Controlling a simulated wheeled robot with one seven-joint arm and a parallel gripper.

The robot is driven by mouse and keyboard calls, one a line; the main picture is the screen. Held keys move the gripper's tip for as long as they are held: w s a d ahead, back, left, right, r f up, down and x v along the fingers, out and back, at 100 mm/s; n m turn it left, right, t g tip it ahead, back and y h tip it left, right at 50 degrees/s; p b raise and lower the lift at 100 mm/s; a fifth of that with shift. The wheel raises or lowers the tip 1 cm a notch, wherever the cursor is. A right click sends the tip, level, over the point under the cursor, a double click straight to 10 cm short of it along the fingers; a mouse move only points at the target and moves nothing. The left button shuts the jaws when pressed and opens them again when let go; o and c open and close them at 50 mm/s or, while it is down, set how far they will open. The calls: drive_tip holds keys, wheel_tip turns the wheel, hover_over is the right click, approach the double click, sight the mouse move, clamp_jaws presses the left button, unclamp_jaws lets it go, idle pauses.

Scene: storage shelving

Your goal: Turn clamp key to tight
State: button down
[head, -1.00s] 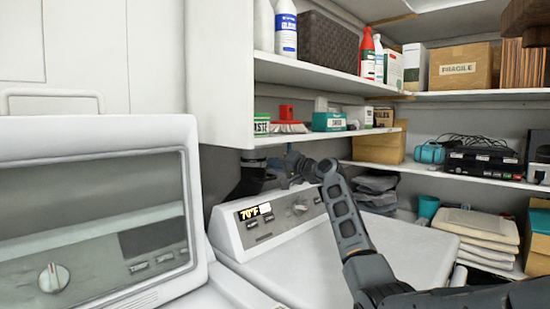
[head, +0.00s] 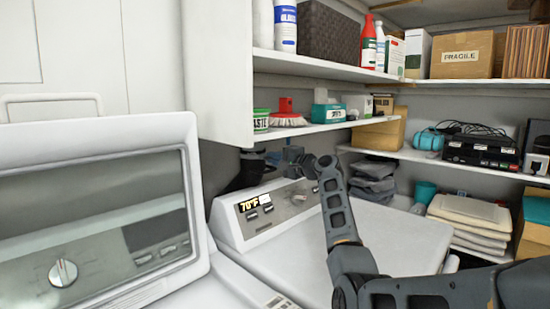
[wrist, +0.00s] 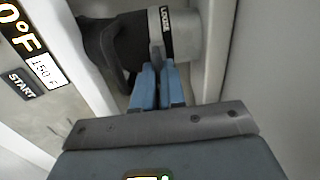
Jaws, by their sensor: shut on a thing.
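A white duct (wrist: 185,40) with a black hose (wrist: 108,45) fills the top of the wrist view. A black clamp band (wrist: 166,32) circles the duct and bears white lettering that seems to read LOOSE. My gripper (wrist: 157,68) has its blue fingers close together right at the lower end of the band, shut on the clamp key.
A white washer (head: 255,222) with a 70°F display stands below my arm. The low shelf (head: 315,128) with a brush and boxes is just above the gripper. A wall is close on the right in the wrist view. A white machine with a window fills the left.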

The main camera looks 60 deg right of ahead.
drive_tip(key=shift+d, duration=0.1)
drive_tip(key=c, duration=1.2)
unclamp_jaws()
drive_tip(key=shift+b+v, duration=0.75)
drive_tip(key=shift+v, duration=3.2)
drive_tip(key=shift+f, duration=0.1)
